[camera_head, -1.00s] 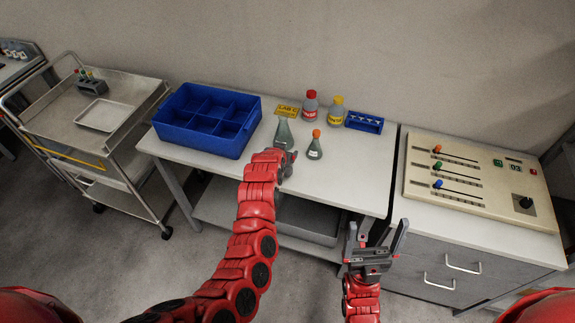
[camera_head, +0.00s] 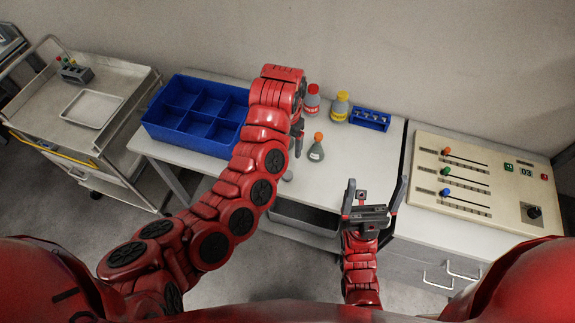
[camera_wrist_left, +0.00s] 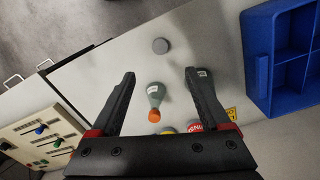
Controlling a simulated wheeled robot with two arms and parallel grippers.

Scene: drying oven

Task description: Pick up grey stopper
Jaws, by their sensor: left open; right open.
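The grey stopper (camera_wrist_left: 160,45) is a small round disc on the white table, beyond my left fingertips in the left wrist view. In the head view it shows as a small grey spot (camera_head: 287,175) near the table's front edge. My left gripper (camera_wrist_left: 159,76) is open and empty above the table. Its fingers also show in the head view (camera_head: 298,138), partly hidden by my arm. My right gripper (camera_head: 376,186) is open and empty near the table's front edge at the right.
An orange-stoppered flask (camera_wrist_left: 155,95) stands near the left fingers. Another flask (camera_wrist_left: 203,82) is partly behind one finger. Red-capped (camera_head: 312,101) and yellow-capped (camera_head: 339,108) bottles, a blue rack (camera_head: 369,119) and a blue divided bin (camera_head: 190,142) are on the table.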

